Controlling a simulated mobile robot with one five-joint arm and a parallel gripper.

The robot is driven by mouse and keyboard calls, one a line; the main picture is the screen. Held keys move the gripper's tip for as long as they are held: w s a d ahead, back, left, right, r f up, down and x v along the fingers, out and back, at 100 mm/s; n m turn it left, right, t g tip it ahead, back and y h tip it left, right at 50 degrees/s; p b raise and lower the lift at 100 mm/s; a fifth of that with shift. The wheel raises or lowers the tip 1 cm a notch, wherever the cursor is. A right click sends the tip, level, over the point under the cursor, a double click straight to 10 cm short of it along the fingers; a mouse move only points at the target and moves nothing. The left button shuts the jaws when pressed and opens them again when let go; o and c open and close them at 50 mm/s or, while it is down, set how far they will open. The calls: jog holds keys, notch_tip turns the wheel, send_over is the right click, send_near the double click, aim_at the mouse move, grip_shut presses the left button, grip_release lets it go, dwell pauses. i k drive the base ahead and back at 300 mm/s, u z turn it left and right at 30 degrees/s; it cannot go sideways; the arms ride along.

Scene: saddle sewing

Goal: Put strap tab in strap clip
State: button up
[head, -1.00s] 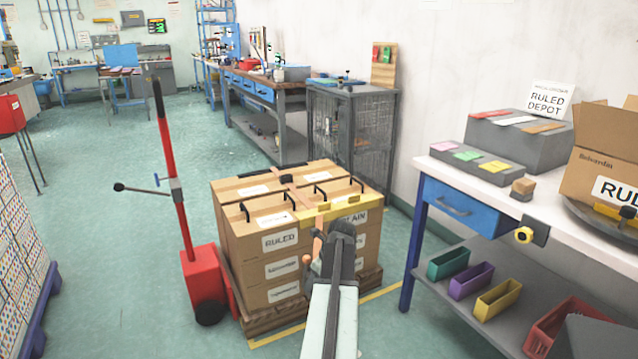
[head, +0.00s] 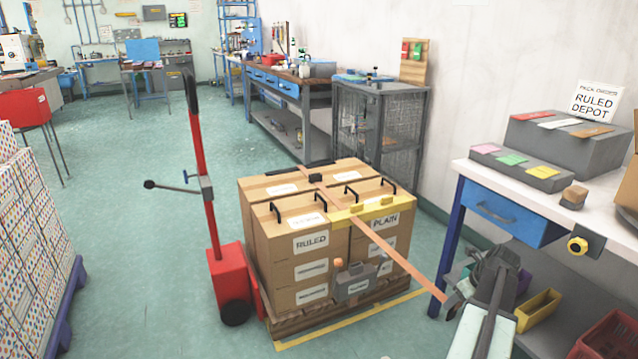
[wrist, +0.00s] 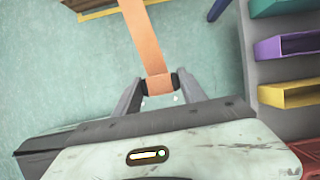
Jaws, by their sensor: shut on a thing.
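An orange strap (head: 385,246) runs over the top of the stacked boxes (head: 310,268) and stretches down to the right, away from them. My gripper (head: 453,303) is shut on the strap tab at its free end, in front of the workbench's left leg. In the wrist view the strap (wrist: 145,38) comes down from the top to the tab (wrist: 159,84), squeezed between my fingertips (wrist: 160,86). A grey, labelled piece that looks like the strap clip (head: 355,282) sits low on the front of the boxes, apart from the tab.
The boxes stand on a wooden pallet (head: 290,325), with a red pallet jack (head: 229,275) at left. A workbench (head: 520,195) with coloured bins stands at right; a yellow bin (wrist: 287,94) is near my gripper.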

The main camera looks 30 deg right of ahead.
aim_at(315, 181)
jog(key=u, duration=0.05)
jog(key=i, duration=0.95)
